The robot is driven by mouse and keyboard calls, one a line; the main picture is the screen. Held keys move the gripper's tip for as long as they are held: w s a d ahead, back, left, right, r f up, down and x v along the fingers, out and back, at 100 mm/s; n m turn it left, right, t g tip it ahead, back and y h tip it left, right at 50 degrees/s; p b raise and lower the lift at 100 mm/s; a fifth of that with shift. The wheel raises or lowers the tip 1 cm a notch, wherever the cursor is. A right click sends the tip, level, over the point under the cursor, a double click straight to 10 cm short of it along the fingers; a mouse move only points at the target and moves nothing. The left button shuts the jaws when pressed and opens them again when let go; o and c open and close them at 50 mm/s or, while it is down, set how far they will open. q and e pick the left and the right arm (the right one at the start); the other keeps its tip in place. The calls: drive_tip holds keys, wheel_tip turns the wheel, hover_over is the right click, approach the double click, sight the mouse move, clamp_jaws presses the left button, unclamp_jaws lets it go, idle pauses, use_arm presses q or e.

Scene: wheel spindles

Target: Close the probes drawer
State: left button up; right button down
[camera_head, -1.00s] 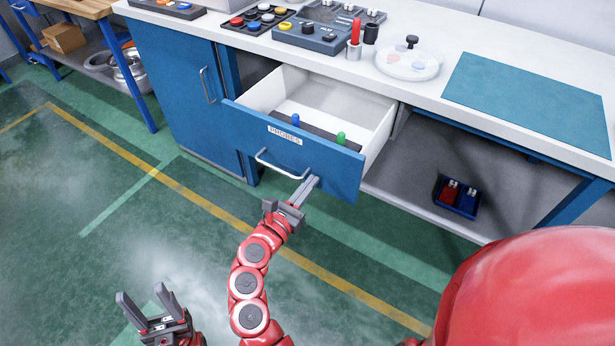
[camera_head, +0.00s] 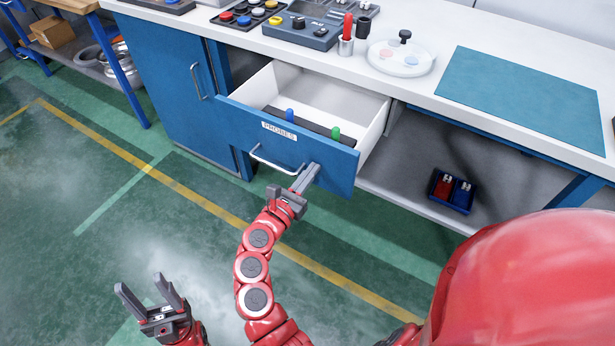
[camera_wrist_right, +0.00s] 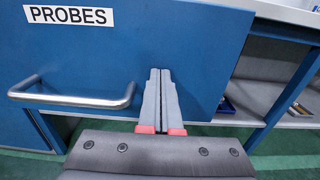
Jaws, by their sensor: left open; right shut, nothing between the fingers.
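The blue probes drawer (camera_head: 335,163) stands open below the white worktop, and a blue and a green probe stick up inside it. Its label (camera_head: 279,131) reads PROBES. The drawer front (camera_wrist_right: 205,60) also fills much of the right wrist view. Its metal handle (camera_wrist_right: 75,98) is left of my right gripper there. My right gripper (camera_head: 310,172) is shut and empty, its fingertips at the drawer front just right of the handle; they seem to touch it. It also shows in the right wrist view (camera_wrist_right: 161,72). My left gripper (camera_head: 146,285) is open and empty, low over the floor.
The white worktop (camera_head: 420,100) holds a teal mat (camera_head: 520,95), a round clear dish (camera_head: 400,60) and a dark device (camera_head: 302,32). A blue cabinet door (camera_head: 170,90) is left of the drawer. A blue bin (camera_head: 452,192) sits on the shelf at right.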

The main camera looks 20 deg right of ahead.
drive_tip(key=b+x, duration=1)
drive_tip(key=x, duration=1.5)
drive_tip(key=shift+b, duration=0.35)
drive_tip(key=shift+w+d, duration=0.15)
drive_tip(key=shift+w, duration=0.05)
drive_tip(key=shift+r, duration=0.35)
